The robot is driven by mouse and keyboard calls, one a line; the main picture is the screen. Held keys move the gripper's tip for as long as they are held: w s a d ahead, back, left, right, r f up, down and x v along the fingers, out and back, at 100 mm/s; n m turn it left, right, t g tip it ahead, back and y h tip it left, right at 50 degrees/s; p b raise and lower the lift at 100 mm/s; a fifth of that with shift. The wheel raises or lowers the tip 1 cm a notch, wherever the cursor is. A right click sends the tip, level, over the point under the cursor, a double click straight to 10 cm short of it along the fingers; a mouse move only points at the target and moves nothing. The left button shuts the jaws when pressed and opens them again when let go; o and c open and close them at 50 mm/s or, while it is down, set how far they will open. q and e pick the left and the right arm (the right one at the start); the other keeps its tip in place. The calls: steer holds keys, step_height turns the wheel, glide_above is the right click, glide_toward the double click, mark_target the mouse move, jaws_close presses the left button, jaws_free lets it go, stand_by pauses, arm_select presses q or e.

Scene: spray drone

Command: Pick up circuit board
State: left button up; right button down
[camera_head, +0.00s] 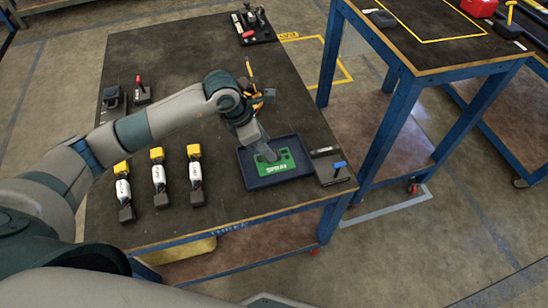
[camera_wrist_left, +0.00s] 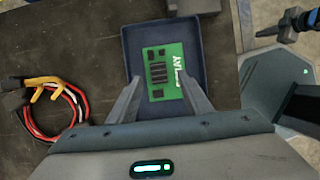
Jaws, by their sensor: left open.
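The green circuit board (camera_head: 283,162) lies in a shallow dark blue tray (camera_head: 302,155) near the table's front right. In the left wrist view the circuit board (camera_wrist_left: 162,62) lies flat in the tray (camera_wrist_left: 135,35), with white lettering and dark parts on its face. My left gripper (camera_head: 268,156) is over the board in the head view and hides part of it. In the left wrist view my left gripper (camera_wrist_left: 160,76) is open, with one finger on each side of the board's near end. I cannot tell whether the fingers touch it.
Several black, white and yellow cylinders (camera_head: 159,178) lie left of the tray. A black block with a blue handle (camera_head: 337,168) is to its right. A cable bundle (camera_wrist_left: 55,108) shows in the left wrist view. The table's (camera_head: 190,45) back middle is bare.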

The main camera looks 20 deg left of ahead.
arm_select(q)
steer(key=shift+x, duration=2)
steer(key=shift+a, duration=0.1)
jaws_close()
